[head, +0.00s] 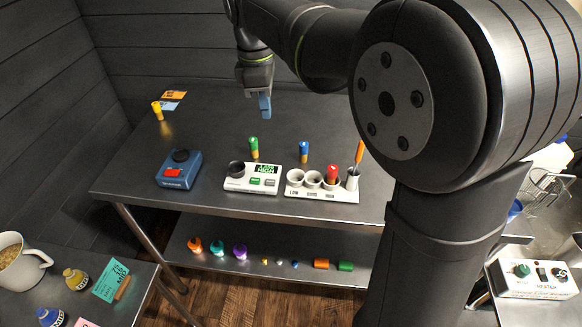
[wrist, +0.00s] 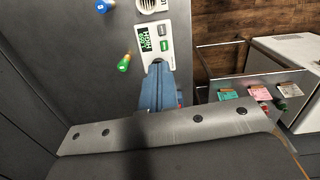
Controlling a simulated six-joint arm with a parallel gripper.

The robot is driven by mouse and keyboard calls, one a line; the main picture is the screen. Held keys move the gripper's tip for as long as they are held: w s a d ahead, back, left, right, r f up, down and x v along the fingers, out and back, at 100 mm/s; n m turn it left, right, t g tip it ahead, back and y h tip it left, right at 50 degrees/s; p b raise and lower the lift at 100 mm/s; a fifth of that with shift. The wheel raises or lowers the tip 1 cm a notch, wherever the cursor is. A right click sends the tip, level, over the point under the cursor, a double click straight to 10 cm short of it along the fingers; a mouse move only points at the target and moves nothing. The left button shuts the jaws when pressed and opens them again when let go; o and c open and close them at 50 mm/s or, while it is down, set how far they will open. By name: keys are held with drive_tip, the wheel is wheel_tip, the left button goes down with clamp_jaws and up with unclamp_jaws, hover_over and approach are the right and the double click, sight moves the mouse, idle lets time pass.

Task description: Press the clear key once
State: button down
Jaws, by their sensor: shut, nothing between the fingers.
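A white meter (head: 238,185) stands near the front edge of the dark bench. It has a dark round well, a lit green display (head: 266,169) and two small keys (head: 262,182). The meter also shows in the wrist view (wrist: 168,54), with its display (wrist: 146,40) and keys (wrist: 164,36). The key labels are too small to read, so I cannot tell which is the clear key. My gripper (head: 265,112) has blue fingers, closed together and empty. It hangs above the bench, behind the meter and apart from it. In the wrist view the fingertips (wrist: 158,64) overlap the meter's near end.
A blue box (head: 179,172) with a red switch stands left of the meter. A white rack (head: 320,194) with cups stands to its right. Green-topped (head: 254,148) and blue-topped (head: 304,152) vials stand behind them. The bench's back left is mostly clear.

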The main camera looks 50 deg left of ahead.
wheel_tip(320, 180, down, 7)
drive_tip(key=n+t+h, duration=0.1)
drive_tip(key=n+t, duration=0.3)
drive_tip(key=n, duration=0.2)
drive_tip(key=n+t+y, duration=0.1)
drive_tip(key=n+t, duration=0.4)
drive_tip(key=n, duration=0.5)
hover_over(267, 184)
wheel_tip(267, 184, down, 5)
drive_tip(key=shift+r, duration=0.2)
drive_tip(key=shift+f, duration=0.1)
drive_tip(key=shift+f, duration=4.3)
drive_tip(key=shift+f, duration=0.1)
drive_tip(key=shift+f, duration=0.35)
